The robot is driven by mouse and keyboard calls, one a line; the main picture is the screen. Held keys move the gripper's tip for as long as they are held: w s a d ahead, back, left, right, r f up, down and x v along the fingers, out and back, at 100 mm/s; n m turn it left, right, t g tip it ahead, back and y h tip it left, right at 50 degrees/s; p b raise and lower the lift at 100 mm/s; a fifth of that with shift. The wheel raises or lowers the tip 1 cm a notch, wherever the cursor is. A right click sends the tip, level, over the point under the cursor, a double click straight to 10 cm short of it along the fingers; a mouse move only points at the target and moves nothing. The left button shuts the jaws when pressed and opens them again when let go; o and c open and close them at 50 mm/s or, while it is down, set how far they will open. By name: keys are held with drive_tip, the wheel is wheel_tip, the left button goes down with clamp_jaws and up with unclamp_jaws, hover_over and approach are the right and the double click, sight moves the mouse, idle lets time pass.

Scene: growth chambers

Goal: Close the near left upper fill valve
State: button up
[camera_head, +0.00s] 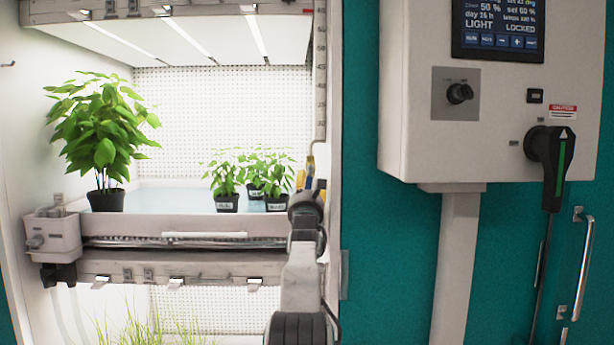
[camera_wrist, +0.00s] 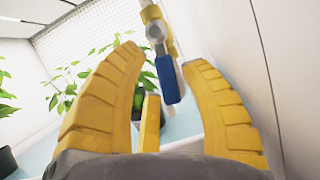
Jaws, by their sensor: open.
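A valve with a blue lever handle (camera_wrist: 171,82) and a metal and yellow body (camera_wrist: 155,28) shows at the top middle of the wrist view. The handle runs down the picture, roughly in line with the body. I cannot tell how far beyond the fingertips the handle lies; no contact shows. In the head view my gripper (camera_head: 308,172) is at the right edge of the chamber opening, by the upper shelf. There my arm and gripper hide most of the valve.
A white chamber wall (camera_wrist: 285,60) stands close on the right in the wrist view. A large potted plant (camera_head: 100,140) and several small potted plants (camera_head: 227,185) stand on the upper shelf (camera_head: 165,200). A control box (camera_head: 415,100) with a black rotary handle (camera_head: 550,160) hangs at right.

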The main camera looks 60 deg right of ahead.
drive_tip(key=shift+p+x, duration=0.75)
drive_tip(key=shift+x, duration=0.2)
